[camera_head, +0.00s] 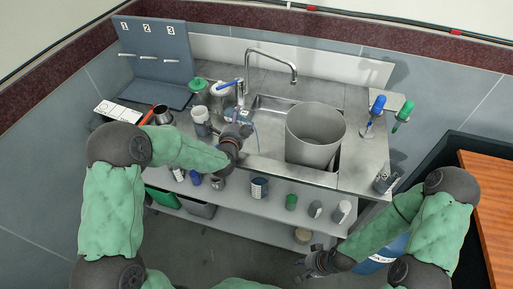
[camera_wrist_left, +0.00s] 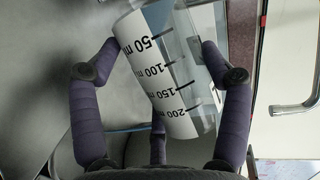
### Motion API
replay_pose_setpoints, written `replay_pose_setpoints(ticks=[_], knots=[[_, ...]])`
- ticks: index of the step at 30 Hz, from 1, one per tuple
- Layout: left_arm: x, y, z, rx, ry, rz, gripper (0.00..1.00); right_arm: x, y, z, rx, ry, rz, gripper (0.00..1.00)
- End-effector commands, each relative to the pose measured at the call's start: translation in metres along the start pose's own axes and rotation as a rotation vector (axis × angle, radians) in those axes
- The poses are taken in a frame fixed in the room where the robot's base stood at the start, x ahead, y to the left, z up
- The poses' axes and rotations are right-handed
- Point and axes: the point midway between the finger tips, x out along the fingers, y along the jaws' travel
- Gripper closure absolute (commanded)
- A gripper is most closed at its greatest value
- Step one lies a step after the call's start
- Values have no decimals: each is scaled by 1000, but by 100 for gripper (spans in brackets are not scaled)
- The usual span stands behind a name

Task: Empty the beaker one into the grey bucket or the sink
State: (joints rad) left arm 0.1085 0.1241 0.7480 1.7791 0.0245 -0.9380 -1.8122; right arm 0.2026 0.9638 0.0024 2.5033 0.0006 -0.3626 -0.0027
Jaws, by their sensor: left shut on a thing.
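The beaker (camera_wrist_left: 165,75) is clear glass with a white scale marked from 50 to 200 ml. My left gripper (camera_wrist_left: 155,70) is shut on it, with dark fingers on both sides. In the head view my left gripper (camera_head: 238,128) is over the left part of the sink (camera_head: 265,150), left of the bucket and apart from it. The beaker is small and partly hidden there; I cannot tell its contents. The grey bucket (camera_head: 314,152) stands upright in the right part of the sink. My right gripper (camera_head: 306,266) is low at the front, open and empty.
A tap (camera_head: 272,54) arches behind the sink. Jars with green lids (camera_head: 199,88) and a white-topped container (camera_head: 201,118) stand left of the sink. Blue and green-handled tools (camera_head: 376,108) stand at the right. A lower shelf (camera_head: 275,205) holds several small containers.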

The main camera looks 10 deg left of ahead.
Motion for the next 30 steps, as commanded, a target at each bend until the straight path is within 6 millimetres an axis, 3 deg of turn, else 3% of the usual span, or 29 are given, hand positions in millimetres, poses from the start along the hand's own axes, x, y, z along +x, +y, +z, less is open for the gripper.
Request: replay_pose_setpoints(ticks=[30], knots=[[0, 5, -2, 86, -11, -37, 59, 12, 4, 0, 0, 0, 0, 60]])
